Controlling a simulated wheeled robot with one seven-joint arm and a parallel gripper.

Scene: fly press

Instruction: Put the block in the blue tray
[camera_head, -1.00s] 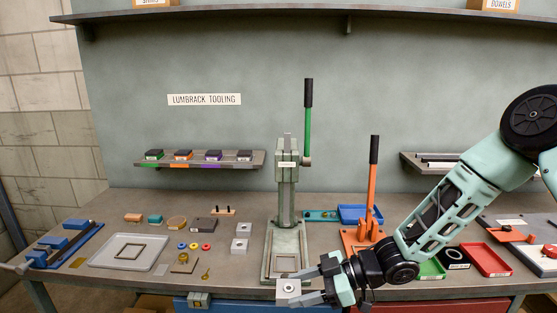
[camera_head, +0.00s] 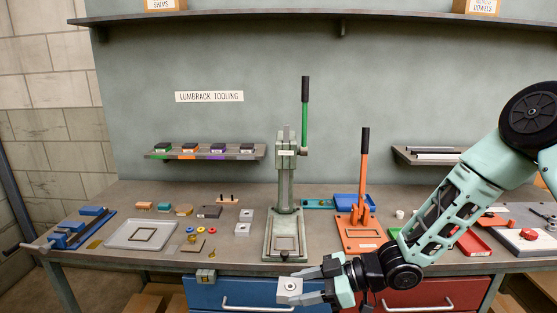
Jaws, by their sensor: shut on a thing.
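My gripper (camera_head: 312,287) is shut on a pale grey block (camera_head: 290,286) with a round hole in its top face. It holds the block in front of the bench, over the drawer fronts and clear of the bench top. The blue tray (camera_head: 346,200) stands on the bench toward the back, right of the green-handled press. It is partly hidden behind the orange lever press. Its inside is hard to make out.
The green-handled press (camera_head: 285,215) and orange press (camera_head: 360,233) stand between my gripper and the blue tray. Two similar grey blocks (camera_head: 243,229) lie left of the green-handled press. A red tray (camera_head: 474,243) is partly behind my arm. A grey tray (camera_head: 120,240) lies at left.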

